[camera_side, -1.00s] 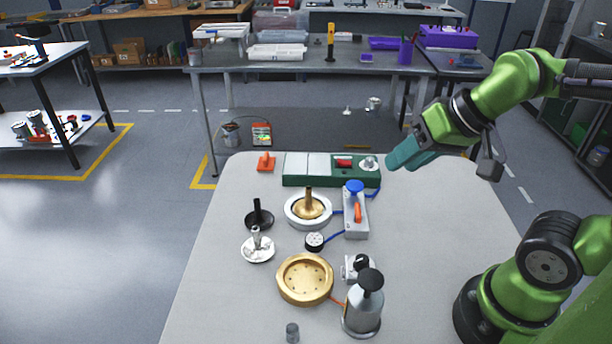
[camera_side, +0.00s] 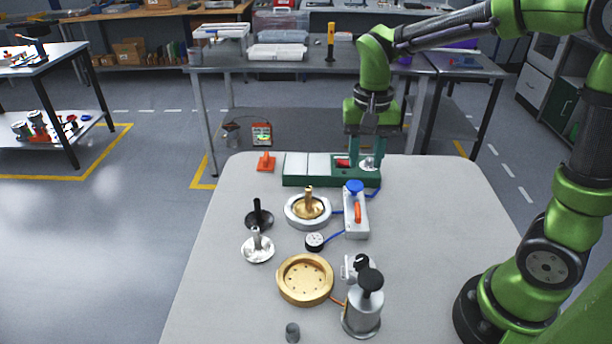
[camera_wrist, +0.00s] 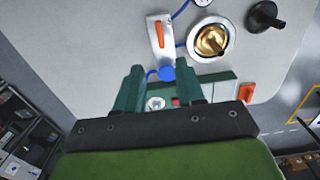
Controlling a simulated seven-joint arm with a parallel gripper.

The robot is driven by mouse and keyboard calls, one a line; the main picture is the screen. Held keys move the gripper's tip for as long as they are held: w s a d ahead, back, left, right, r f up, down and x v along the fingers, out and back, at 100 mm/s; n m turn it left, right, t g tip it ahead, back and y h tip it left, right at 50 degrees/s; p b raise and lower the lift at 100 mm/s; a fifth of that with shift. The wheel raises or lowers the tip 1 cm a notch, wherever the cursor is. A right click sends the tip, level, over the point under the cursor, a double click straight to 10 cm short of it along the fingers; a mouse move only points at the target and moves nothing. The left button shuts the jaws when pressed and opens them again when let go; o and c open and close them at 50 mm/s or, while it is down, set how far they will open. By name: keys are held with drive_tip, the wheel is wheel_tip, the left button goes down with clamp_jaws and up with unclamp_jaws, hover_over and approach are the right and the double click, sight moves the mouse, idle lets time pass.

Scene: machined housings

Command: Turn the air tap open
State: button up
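A grey valve block (camera_side: 349,228) with an orange lever (camera_side: 358,212) and a blue knob (camera_side: 354,187) stands right of the table's middle; it looks like the air tap. The lever lies along the block. In the wrist view the block (camera_wrist: 153,43), orange lever (camera_wrist: 158,28) and blue knob (camera_wrist: 167,73) appear beyond the fingers. My gripper (camera_side: 367,159) points down over the right end of the green panel, behind the block. Its teal fingers are apart, with nothing held between them (camera_wrist: 162,72). The fingertips' height above the panel is hard to tell.
The green panel (camera_side: 318,181) carries white plates, a red part and a silver fitting (camera_side: 368,164). A white ring with a brass part (camera_side: 308,207) stands left of the block. A gauge (camera_side: 314,241) and blue hose lie close by. The table's right side is clear.

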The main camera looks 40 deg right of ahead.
sight(358, 210)
wheel_tip(358, 210, down, 13)
drive_tip(key=shift+f, duration=0.2)
drive_tip(key=shift+c, duration=0.3)
clamp_jaws()
